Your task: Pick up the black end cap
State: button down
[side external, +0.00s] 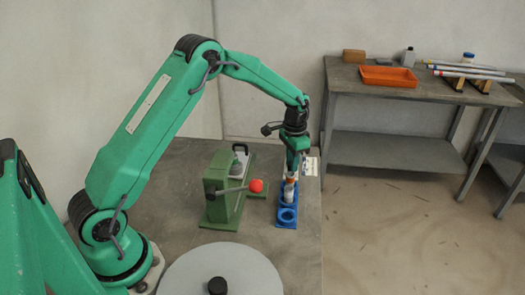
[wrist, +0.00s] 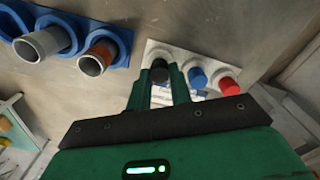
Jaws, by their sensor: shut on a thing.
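The black end cap (wrist: 160,72) sits between the two green fingertips of my gripper (wrist: 161,85) in the wrist view. The jaws are shut on it. It is at or just above the white cap holder (wrist: 152,46), in line with the blue cap and the red cap; I cannot tell whether it is clear of the holder. In the side view my gripper (side external: 297,158) points down behind the blue rack, and the cap itself is hidden there.
A blue cap (wrist: 197,77) and a red cap (wrist: 229,86) stand close to the right of my fingers. A blue rack (side external: 287,222) with upright tubes (wrist: 42,44) is nearby. A green press (side external: 222,190) with a red-knobbed lever stands left of it.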

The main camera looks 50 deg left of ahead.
jog(key=shift+r, duration=0.5)
notch_tip(320, 180, up, 2)
jog(key=shift+w+r, duration=0.1)
jog(key=shift+r, duration=0.1)
jog(key=s+d+r, duration=0.5)
jog(key=d+r, duration=0.2)
jog(key=d, duration=0.3)
jog(key=shift+d, duration=0.35)
jog(key=shift+r, duration=0.1)
jog(key=shift+r, duration=0.85)
jog(key=shift+a, duration=0.1)
